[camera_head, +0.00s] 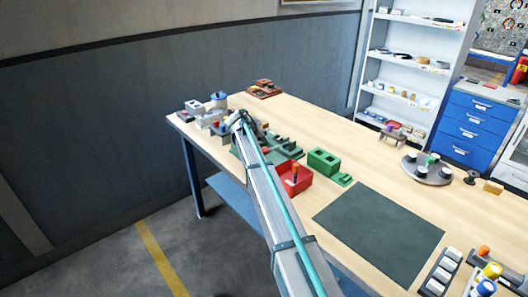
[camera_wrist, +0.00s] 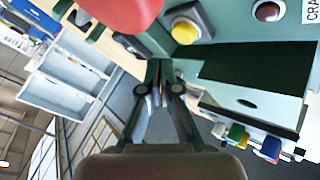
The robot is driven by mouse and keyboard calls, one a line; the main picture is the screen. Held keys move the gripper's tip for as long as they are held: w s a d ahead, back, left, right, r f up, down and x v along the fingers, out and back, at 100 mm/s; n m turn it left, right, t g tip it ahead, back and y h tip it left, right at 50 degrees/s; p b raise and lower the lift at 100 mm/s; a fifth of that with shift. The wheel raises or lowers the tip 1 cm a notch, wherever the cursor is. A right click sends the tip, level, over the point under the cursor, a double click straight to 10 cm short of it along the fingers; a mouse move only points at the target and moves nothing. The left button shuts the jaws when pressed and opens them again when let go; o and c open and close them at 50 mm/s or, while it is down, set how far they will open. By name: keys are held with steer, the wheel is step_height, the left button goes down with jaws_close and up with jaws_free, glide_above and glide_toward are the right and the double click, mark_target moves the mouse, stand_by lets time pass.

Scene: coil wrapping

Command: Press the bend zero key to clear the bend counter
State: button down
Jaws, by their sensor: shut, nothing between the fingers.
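My gripper (camera_wrist: 157,68) is shut and empty in the wrist view. Its fingertips are close together in front of a green housing (camera_wrist: 230,25). A round yellow button (camera_wrist: 186,28) in a dark square mount sits just above and right of the fingertips. A brown round button (camera_wrist: 268,11) is farther right, near a partly visible label. I cannot read which is the bend zero key, nor tell whether the fingers touch anything. In the head view, my arm reaches to the green machine (camera_head: 284,149) at the bench's far left end, hiding part of it.
A blurred red object (camera_wrist: 122,12) is close above the fingers. On the wooden bench (camera_head: 320,120) are a red bin (camera_head: 300,187), a green block (camera_head: 323,160), a dark mat (camera_head: 380,235) and a round tray (camera_head: 428,172). Small grey devices (camera_head: 195,108) stand at the far left corner.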

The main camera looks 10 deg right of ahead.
steer(key=shift+f, duration=0.75)
steer(key=shift+f, duration=0.1)
stand_by(0.8)
steer(key=shift+f+b, duration=0.35)
steer(key=shift+b, duration=0.15)
steer(key=shift+f+b, duration=0.3)
steer(key=shift+f, duration=0.15)
stand_by(0.8)
steer(key=shift+r, duration=0.9)
steer(key=shift+r+p, duration=0.95)
steer(key=shift+r, duration=1.55)
